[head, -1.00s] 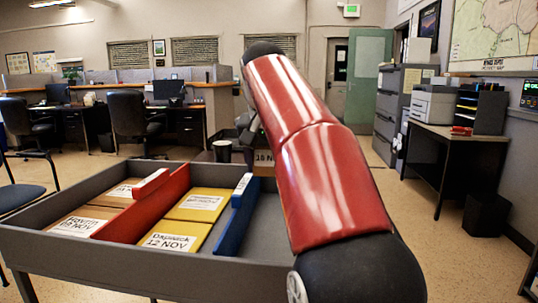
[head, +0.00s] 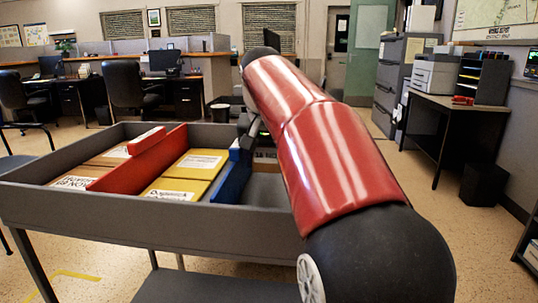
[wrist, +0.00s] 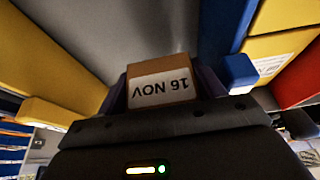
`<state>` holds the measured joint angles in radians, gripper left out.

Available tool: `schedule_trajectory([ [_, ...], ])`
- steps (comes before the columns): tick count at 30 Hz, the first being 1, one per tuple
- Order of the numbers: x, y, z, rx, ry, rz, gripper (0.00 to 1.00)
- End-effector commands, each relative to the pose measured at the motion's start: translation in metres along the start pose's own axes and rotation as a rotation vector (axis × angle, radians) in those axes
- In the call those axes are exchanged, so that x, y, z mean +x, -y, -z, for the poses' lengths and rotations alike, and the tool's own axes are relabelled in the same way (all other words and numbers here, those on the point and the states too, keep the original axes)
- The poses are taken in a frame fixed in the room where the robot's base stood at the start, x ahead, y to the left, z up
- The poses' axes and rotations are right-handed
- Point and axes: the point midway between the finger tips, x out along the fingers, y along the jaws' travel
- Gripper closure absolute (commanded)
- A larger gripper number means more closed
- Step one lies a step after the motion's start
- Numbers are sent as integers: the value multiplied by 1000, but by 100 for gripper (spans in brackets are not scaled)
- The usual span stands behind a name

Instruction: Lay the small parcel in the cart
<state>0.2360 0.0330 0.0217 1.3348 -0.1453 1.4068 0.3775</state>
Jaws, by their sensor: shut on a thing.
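The small parcel (wrist: 158,68) is brown with a white label reading "16 NOV", upside down in the wrist view. My gripper (wrist: 160,88) is shut on it, a dark finger at each side. In the head view the parcel (head: 265,155) shows only partly beside my red arm, which hides most of the gripper. The grey cart (head: 150,232) has a tray split by a red divider (head: 140,163) and a blue divider (head: 235,172). The parcel is over the right-hand section, beside the blue divider; I cannot tell whether it touches the floor.
Yellow labelled parcels (head: 180,189) lie in the middle section, and others (head: 72,180) left of the red divider. The right-hand section shows bare grey floor (head: 268,188). A desk with a printer (head: 437,73) and a dark bin (head: 483,185) stand to the right.

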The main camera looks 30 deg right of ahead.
Motion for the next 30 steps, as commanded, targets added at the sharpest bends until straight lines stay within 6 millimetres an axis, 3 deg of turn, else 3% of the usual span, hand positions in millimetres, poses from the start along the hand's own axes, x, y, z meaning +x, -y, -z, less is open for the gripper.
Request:
schedule_trajectory([
  [15,48,0,-20,1,-2,0,64],
  [30,59,0,-25,0,-2,0,64],
])
